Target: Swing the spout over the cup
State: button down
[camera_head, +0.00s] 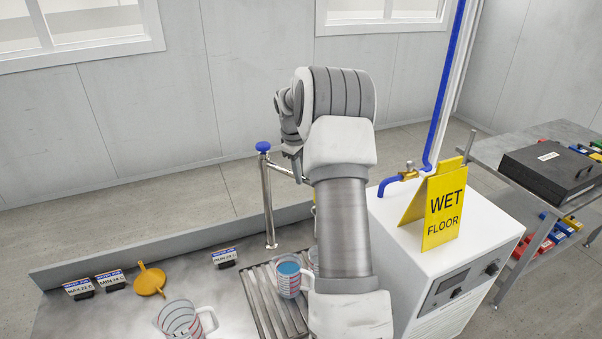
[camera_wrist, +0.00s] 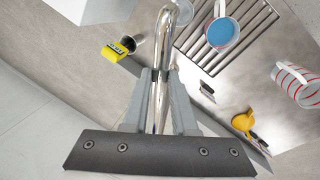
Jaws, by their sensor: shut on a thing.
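The chrome spout (camera_wrist: 158,92) runs between the fingers of my gripper (camera_wrist: 161,78) in the wrist view, and the fingers are shut on it. It bends near the top edge of that view; its outlet is not clear. In the head view the spout (camera_head: 283,170) reaches right from an upright chrome post (camera_head: 269,205) with a blue knob, and my arm hides its far part and the gripper. The cup (camera_head: 289,284) with blue contents stands on a slatted grate. In the wrist view the cup (camera_wrist: 222,36) is right of the spout, apart from it.
A striped measuring jug (camera_head: 181,320), an orange funnel (camera_head: 150,280) and small label stands (camera_head: 111,280) are on the metal counter. A yellow wet-floor sign (camera_head: 443,208) stands on the white machine (camera_head: 470,244) to the right. A blue pipe (camera_head: 441,95) rises behind it.

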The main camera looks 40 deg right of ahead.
jog(key=c, duration=0.7)
grip_release()
jog(key=a+r, duration=0.3)
jog(key=r, duration=1.4)
jog(key=shift+s+a, duration=0.15)
jog(key=shift+s, duration=0.3)
